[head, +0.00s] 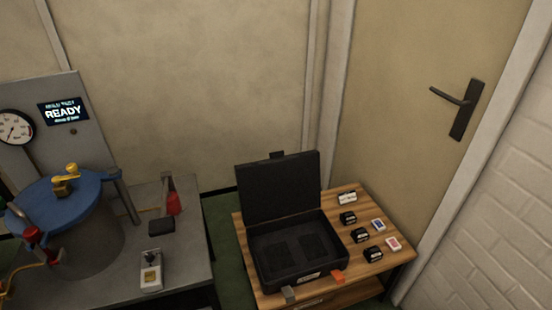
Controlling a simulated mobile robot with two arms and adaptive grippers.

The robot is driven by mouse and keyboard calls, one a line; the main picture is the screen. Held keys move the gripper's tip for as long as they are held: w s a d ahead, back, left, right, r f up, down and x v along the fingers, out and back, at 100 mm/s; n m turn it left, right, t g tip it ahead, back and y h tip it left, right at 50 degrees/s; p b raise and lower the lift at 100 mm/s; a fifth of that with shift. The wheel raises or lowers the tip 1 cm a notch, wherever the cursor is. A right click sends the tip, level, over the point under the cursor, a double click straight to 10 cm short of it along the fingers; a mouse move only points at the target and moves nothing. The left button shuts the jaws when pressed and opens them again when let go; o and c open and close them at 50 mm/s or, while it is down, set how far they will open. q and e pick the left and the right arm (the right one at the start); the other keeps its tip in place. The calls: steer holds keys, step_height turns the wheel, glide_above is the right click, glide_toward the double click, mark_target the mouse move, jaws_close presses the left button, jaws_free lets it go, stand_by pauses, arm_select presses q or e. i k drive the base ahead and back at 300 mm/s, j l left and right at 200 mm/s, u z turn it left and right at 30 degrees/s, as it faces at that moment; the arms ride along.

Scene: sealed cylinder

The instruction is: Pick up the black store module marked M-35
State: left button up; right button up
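Three small black modules stand in a slanting row on the wooden table to the right of the open case: a back one (348,217), a middle one (361,235) and a front one (373,255). Each has a small pale label, too small to read, so I cannot tell which is M-35. Neither of my grippers is in view.
An open black case (262,278) with its lid up fills the table's (353,284) left side. A white block (347,197) and two cards, blue (378,224) and red (393,243), lie near the modules. A blue-lidded cylinder (85,245) stands left. A door (425,120) is behind.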

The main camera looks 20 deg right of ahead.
mark_target(373, 254)
steer(key=l+z, duration=0.45)
steer(key=i+l+z, duration=0.1)
steer(key=l+z, duration=0.4)
